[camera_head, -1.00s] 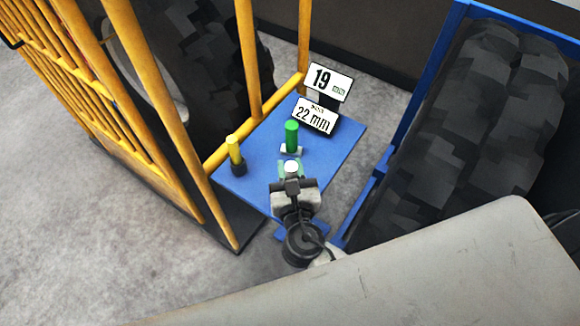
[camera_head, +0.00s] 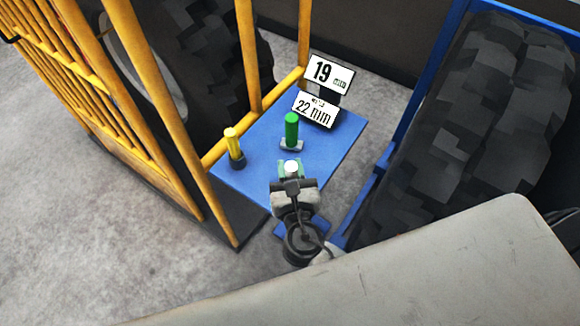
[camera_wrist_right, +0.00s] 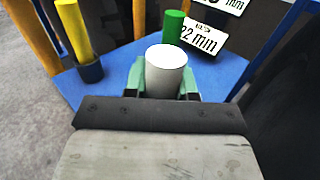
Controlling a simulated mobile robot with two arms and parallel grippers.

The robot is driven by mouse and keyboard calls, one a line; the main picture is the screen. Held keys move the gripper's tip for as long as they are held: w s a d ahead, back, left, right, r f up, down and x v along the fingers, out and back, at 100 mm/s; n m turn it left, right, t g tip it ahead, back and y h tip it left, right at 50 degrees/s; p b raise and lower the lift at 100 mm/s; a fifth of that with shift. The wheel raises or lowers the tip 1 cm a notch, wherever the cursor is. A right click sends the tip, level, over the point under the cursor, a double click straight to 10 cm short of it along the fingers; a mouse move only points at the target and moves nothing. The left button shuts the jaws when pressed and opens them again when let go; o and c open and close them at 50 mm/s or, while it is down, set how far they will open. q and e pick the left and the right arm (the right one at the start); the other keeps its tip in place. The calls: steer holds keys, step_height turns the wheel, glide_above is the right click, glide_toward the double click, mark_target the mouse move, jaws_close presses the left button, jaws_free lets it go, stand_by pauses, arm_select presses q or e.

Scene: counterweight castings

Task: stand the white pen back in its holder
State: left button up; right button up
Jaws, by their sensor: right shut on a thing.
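The white pen (camera_head: 292,166) is in my right gripper (camera_head: 291,174), over the near part of the blue table. In the right wrist view the white pen (camera_wrist_right: 166,70) stands upright between the green fingertips of my right gripper (camera_wrist_right: 163,80), which is shut on it. A yellow pen (camera_head: 232,142) stands in a dark holder (camera_head: 238,162) to the left. The lower end of the white pen is hidden, and I cannot make out an empty holder. My left gripper is not in view.
The blue table (camera_head: 262,150) has two signs at its back, "19 mm" (camera_head: 328,73) and "22 mm" (camera_head: 315,109). Yellow rails (camera_head: 150,90) stand at the left and a large tyre (camera_head: 450,110) in a blue frame at the right.

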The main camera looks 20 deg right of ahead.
steer(key=o, duration=0.8)
steer(key=shift+o, duration=0.2)
steer(key=shift+s+a+f, duration=0.1)
steer(key=shift+s+f, duration=0.1)
steer(key=shift+s, duration=0.25)
steer(key=s+a+b, duration=0.1)
steer(key=s+b, duration=0.1)
steer(key=s, duration=0.7)
steer(key=shift+s+a+r+b, duration=0.15)
steer(key=shift+s+a+b, duration=0.2)
steer(key=shift+s+b, duration=0.05)
